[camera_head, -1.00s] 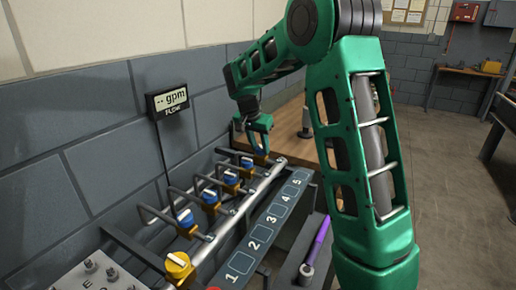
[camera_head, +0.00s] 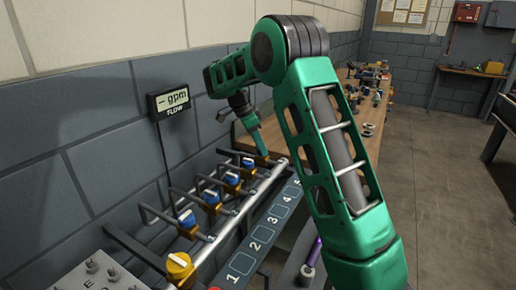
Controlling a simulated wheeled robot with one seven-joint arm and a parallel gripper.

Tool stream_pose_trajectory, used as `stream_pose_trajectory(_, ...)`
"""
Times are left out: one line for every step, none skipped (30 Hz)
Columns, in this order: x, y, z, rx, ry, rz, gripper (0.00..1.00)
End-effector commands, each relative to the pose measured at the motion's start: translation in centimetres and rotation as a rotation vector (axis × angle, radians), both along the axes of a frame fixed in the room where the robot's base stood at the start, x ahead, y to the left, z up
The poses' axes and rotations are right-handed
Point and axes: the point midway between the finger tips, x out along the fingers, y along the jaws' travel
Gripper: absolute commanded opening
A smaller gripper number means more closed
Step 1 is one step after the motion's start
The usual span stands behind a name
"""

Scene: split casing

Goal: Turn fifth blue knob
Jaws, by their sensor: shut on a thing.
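Several blue knobs stand in a row on yellow valve bodies along a silver pipe. The nearest blue knob (camera_head: 187,217) is at the lower left, and the row runs away to the upper right. My gripper (camera_head: 263,151) points down at the far end of the row, over the fifth blue knob. Its fingers show edge-on and are shut on that knob, which they mostly hide. How far the knob is turned cannot be seen.
A yellow knob (camera_head: 179,265) sits at the near end of the pipe. A numbered panel (camera_head: 252,245) lies to the right. A flow display (camera_head: 171,100) hangs on the wall. A wooden bench (camera_head: 340,110) with loose parts stands behind. The floor at right is clear.

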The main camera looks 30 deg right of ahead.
Motion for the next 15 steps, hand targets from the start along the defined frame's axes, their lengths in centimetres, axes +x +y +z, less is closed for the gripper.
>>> stream_pose_trajectory(0.01,-0.07,-0.01,-0.001,0.000,-0.013,0.10)
stream_pose_trajectory(0.00,-0.09,-0.02,-0.001,0.000,-0.018,0.10)
stream_pose_trajectory(0.00,-0.10,0.00,-0.001,0.000,-0.025,0.10)
stream_pose_trajectory(0.00,-0.11,0.00,-0.001,0.000,-0.029,0.10)
stream_pose_trajectory(0.00,-0.11,0.01,-0.002,0.000,-0.032,0.10)
stream_pose_trajectory(0.00,-0.12,0.02,-0.002,0.000,-0.035,0.10)
stream_pose_trajectory(0.00,-0.13,0.03,-0.002,0.000,-0.038,0.10)
stream_pose_trajectory(0.00,-0.13,0.03,-0.002,0.000,-0.039,0.10)
stream_pose_trajectory(0.00,-0.13,0.04,-0.002,-0.001,-0.040,0.10)
stream_pose_trajectory(0.00,-0.13,0.04,-0.002,0.000,-0.041,0.10)
stream_pose_trajectory(0.00,-0.13,0.04,-0.002,0.000,-0.041,0.10)
stream_pose_trajectory(0.00,-0.13,0.04,-0.002,0.000,-0.041,0.10)
stream_pose_trajectory(0.00,-0.13,0.04,-0.002,0.000,-0.041,0.10)
stream_pose_trajectory(0.00,-0.13,0.04,-0.002,0.000,-0.041,0.10)
stream_pose_trajectory(0.00,-0.13,0.04,-0.002,0.000,-0.041,0.10)
